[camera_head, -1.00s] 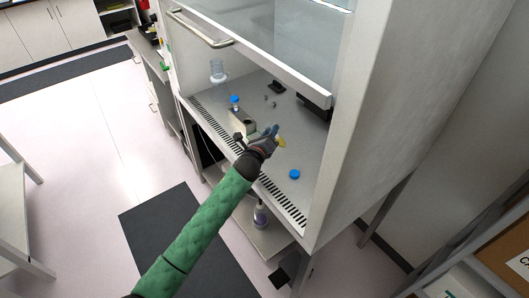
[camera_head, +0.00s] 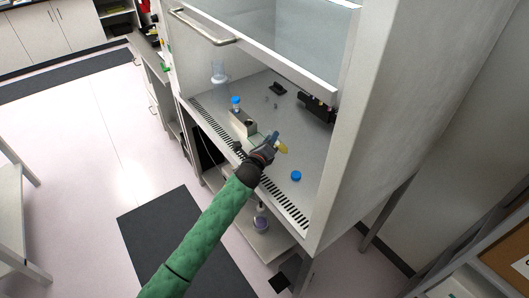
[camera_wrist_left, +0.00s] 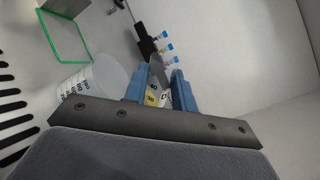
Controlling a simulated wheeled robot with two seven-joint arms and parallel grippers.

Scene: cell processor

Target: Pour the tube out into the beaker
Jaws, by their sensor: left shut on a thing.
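My left gripper (camera_head: 279,141) is shut on a tube (camera_head: 284,148) with a yellow part, above the cabinet's work surface. In the left wrist view the blue fingers of the left gripper (camera_wrist_left: 159,88) close on the tube (camera_wrist_left: 152,96), whose yellow label shows between them. A pale, graduated vessel (camera_wrist_left: 92,80), apparently the beaker, lies just left of the fingers in that view. Whether the tube's mouth is over it, and the liquid level, I cannot tell. My right gripper is not in view.
A loose blue cap (camera_head: 296,175) lies to the right. A clear bottle (camera_head: 218,72) stands at the far left. A dark rack (camera_head: 318,108) is by the back wall. The raised sash (camera_head: 260,58) hangs above.

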